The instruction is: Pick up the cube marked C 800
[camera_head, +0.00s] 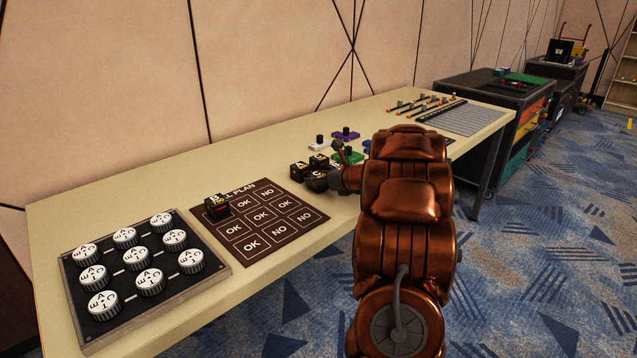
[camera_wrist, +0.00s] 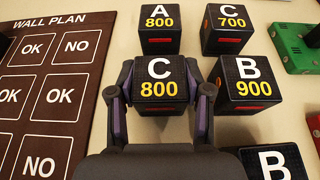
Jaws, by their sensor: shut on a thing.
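The black cube marked C 800 (camera_wrist: 159,76) is between the fingers of my gripper (camera_wrist: 160,95) in the wrist view, with its white C and yellow 800 facing up. The fingers are shut on its left and right sides. It sits low among the other cubes; I cannot tell whether it touches the table. In the head view my gripper (camera_head: 335,178) is over the table beside the cube group, and my arm hides part of it.
Cubes A 800 (camera_wrist: 160,27), C 700 (camera_wrist: 227,27) and B 900 (camera_wrist: 251,82) stand close by. Another B cube (camera_wrist: 273,165) is at the lower right. The wall plan board (camera_head: 258,222) lies left, with one cube (camera_head: 217,206) on it. A dial panel (camera_head: 140,275) is farther left.

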